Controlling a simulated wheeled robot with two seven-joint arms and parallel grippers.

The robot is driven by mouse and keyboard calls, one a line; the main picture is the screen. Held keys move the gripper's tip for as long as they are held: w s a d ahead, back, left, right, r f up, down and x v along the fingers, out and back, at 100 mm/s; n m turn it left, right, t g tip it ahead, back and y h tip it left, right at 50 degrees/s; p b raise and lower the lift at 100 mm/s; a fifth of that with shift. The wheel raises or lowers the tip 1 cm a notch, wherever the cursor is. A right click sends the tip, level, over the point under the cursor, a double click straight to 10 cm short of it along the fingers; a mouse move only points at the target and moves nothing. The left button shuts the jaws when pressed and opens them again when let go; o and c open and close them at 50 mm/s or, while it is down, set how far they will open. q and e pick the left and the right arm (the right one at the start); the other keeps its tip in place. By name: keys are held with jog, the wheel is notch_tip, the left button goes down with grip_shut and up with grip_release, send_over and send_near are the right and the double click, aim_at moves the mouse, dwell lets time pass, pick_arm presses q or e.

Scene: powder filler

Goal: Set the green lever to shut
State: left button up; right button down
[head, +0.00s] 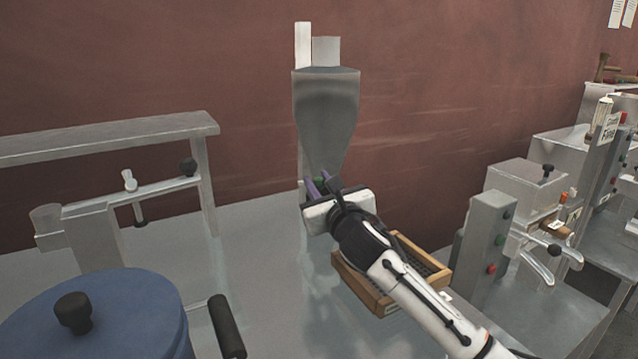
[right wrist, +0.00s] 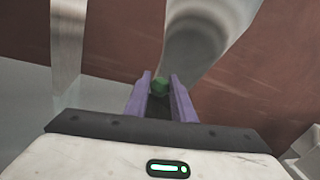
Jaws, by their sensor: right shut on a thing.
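The powder filler's grey metal hopper (head: 326,110) stands against the red-brown wall, and its lower part shows in the right wrist view (right wrist: 195,35). The green lever (right wrist: 159,87) shows as a small green end between the purple fingertips in the right wrist view. In the head view only a bit of green (head: 319,182) shows by the fingers. My right gripper (head: 318,186) is at the bottom of the hopper and shut on the green lever. The rest of the lever is hidden, so I cannot tell its angle. My left gripper is not in view.
A wooden tray (head: 438,286) with a dark inside sits on the metal table under my right arm. A blue drum with a black knob (head: 73,311) is at the front left. Grey machines with levers (head: 488,250) stand at the right.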

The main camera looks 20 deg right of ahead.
jog(key=shift+s+f+p, duration=0.1)
jog(key=shift+f+p, duration=0.35)
jog(key=shift+s+d+f+p, duration=0.1)
jog(key=shift+s+f+p, duration=0.15)
jog(key=shift+f, duration=1.05)
jog(key=shift+s+f+p, duration=0.15)
jog(key=shift+f+p, duration=0.1)
jog(key=shift+f, duration=1)
jog(key=c, duration=1.5)
grip_release()
jog(key=shift+w, duration=0.15)
jog(key=shift+r, duration=0.25)
jog(key=s, duration=1)
jog(key=shift+s, duration=0.2)
